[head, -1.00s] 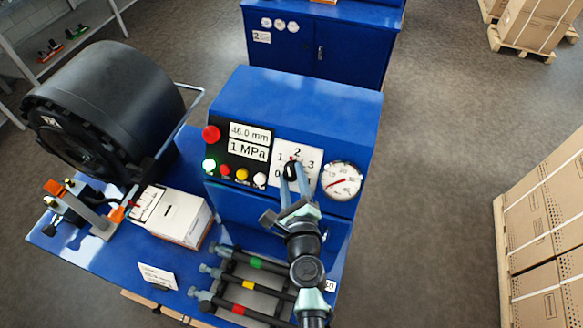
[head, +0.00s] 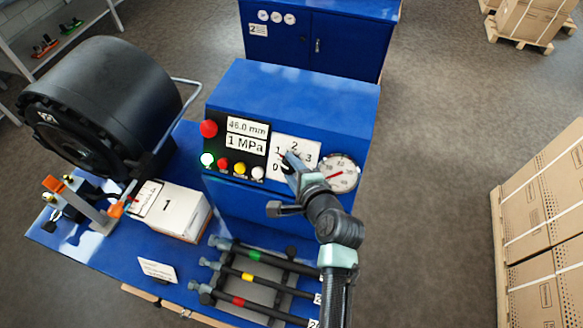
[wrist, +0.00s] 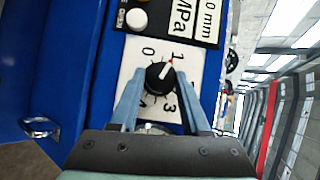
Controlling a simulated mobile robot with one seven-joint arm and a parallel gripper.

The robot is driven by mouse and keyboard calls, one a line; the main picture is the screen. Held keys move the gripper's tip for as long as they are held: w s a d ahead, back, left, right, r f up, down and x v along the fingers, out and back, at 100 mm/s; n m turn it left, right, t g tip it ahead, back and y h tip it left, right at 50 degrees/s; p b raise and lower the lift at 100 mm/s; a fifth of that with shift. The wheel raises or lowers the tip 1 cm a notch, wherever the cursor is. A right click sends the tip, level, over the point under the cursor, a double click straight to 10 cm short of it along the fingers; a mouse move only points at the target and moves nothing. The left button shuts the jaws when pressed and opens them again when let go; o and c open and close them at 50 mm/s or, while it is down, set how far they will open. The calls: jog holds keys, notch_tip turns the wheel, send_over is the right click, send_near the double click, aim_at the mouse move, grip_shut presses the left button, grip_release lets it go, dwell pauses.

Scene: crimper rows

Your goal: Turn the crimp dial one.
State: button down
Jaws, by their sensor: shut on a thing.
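In the wrist view the knob (wrist: 158,79) has a red pointer mark at the 1. My gripper (head: 291,170) is shut on the knob, one finger on each side; it also shows in the wrist view (wrist: 160,88). The fingers and wrist hide part of the plate in the head view.
A pressure gauge (head: 338,173) sits right of the dial. Display labels (head: 246,134) read 46.0 mm and 1 MPa, above several coloured buttons (head: 240,168). Cartons (head: 548,240) stand at the right.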

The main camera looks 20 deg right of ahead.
jog(key=n+g, duration=0.2)
jog(key=n, duration=0.1)
jog(key=shift+w+r+n, duration=0.2)
jog(key=shift+r+n, duration=0.1)
jog(key=shift+a, duration=0.1)
dwell(0.5)
jog(key=shift+c, duration=1.8)
grip_release()
jog(key=shift+f, duration=0.1)
jog(key=shift+s, duration=0.1)
jog(key=shift+s+r, duration=0.25)
jog(key=shift+s, duration=0.15)
jog(key=b+v, duration=0.4)
jog(key=v, duration=0.8)
jog(key=shift+w+d+r, duration=0.2)
jog(key=shift+d+r, duration=0.1)
